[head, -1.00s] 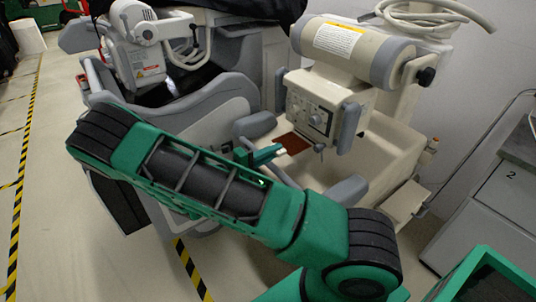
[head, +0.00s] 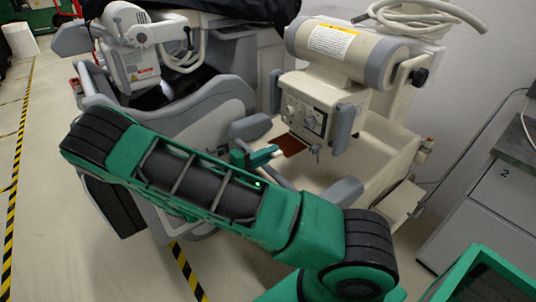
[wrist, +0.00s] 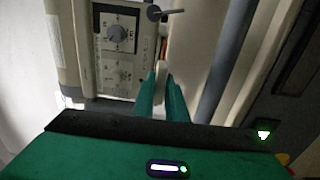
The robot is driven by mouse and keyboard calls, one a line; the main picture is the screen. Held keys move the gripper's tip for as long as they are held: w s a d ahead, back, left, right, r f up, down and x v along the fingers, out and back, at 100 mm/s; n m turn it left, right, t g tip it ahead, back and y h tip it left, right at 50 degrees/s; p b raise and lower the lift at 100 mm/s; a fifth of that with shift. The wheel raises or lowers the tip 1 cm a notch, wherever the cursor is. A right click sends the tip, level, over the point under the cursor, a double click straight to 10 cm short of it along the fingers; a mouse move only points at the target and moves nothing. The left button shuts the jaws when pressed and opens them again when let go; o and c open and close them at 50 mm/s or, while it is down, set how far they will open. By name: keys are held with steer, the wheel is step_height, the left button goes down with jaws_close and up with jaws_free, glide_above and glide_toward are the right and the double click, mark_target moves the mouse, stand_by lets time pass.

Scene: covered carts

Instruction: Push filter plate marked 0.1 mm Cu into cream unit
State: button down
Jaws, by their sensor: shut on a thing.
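The cream unit (head: 308,106) has a dial panel on its front and a cylinder on top. My gripper (head: 276,155) is at its lower left, shut on a thin reddish-brown filter plate (head: 292,145) by a pale edge. The plate lies roughly flat just beneath the unit's panel housing. I cannot tell how far it sits in a slot, and no marking on it is readable. In the wrist view the green fingertips (wrist: 162,84) are close together beside the unit's dial panel (wrist: 115,45); the plate is mostly hidden there.
Grey padded handles (head: 343,128) flank the unit, and a grey-cream cart (head: 205,110) stands close on the left. Coiled hose (head: 425,20) lies on top. A grey cabinet marked 2 (head: 485,205) is at right. Floor at left is clear.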

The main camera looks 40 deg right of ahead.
mark_target(297, 139)
steer(key=shift+w+d, duration=0.15)
steer(key=shift+d, duration=4)
stand_by(0.5)
steer(key=shift+a, duration=3.85)
